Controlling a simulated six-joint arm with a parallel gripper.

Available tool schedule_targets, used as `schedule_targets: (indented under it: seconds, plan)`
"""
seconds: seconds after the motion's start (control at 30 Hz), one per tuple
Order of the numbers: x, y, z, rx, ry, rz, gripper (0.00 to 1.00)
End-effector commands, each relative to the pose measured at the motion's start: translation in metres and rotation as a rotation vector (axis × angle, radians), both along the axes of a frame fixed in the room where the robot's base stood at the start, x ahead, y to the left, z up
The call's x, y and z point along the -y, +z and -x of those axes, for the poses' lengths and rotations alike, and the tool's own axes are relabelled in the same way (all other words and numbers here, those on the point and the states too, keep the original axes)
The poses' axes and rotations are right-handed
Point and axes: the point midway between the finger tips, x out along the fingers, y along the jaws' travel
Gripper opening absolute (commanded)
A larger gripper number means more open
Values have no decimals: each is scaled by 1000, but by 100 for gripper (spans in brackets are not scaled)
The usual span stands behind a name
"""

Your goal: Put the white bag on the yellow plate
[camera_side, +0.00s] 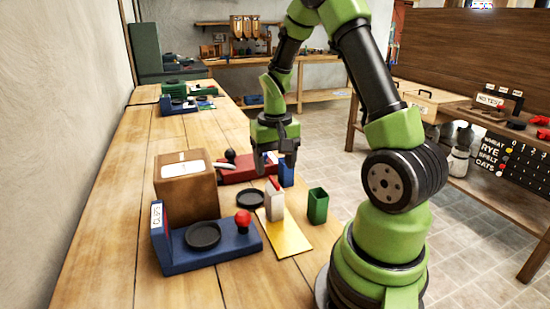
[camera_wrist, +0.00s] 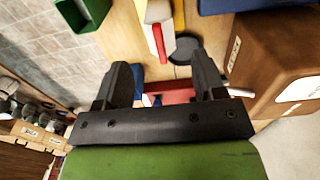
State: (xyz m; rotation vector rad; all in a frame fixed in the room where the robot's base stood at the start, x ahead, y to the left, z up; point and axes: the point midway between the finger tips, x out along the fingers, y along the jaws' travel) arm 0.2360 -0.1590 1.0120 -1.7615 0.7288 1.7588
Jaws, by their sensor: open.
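The white bag (camera_side: 274,201) stands upright at the far end of the yellow plate (camera_side: 287,240) in the side view; I cannot tell whether it rests on the plate or just behind it. In the wrist view the bag (camera_wrist: 157,14) is cut by the top edge, with a red strip on it and a sliver of the yellow plate (camera_wrist: 179,16) at its right. My gripper (camera_side: 275,164) is open and empty, pointing down, above and beyond the bag. Both fingers of my gripper (camera_wrist: 161,75) show in the wrist view, apart from the bag.
A brown box (camera_side: 187,188) and a blue base (camera_side: 210,246) with a black dish and red knob stand left. A green open box (camera_side: 318,206) is right of the bag. A red base (camera_side: 240,170), a blue block (camera_side: 287,174) and a dark disc (camera_side: 249,198) are close by.

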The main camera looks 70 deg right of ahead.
Motion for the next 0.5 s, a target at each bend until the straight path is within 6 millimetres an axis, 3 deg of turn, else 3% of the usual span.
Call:
schedule_targets:
  seconds: [0.17, 0.27, 0.37, 0.5]
  plan:
    - [-6, 19, -2, 20, 12, 8, 64]
    - [-22, 43, -5, 71, 43, 25, 64]
    - [-51, 78, -5, 157, 97, 45, 64]
    - [-98, 122, 10, 298, 184, 52, 64]
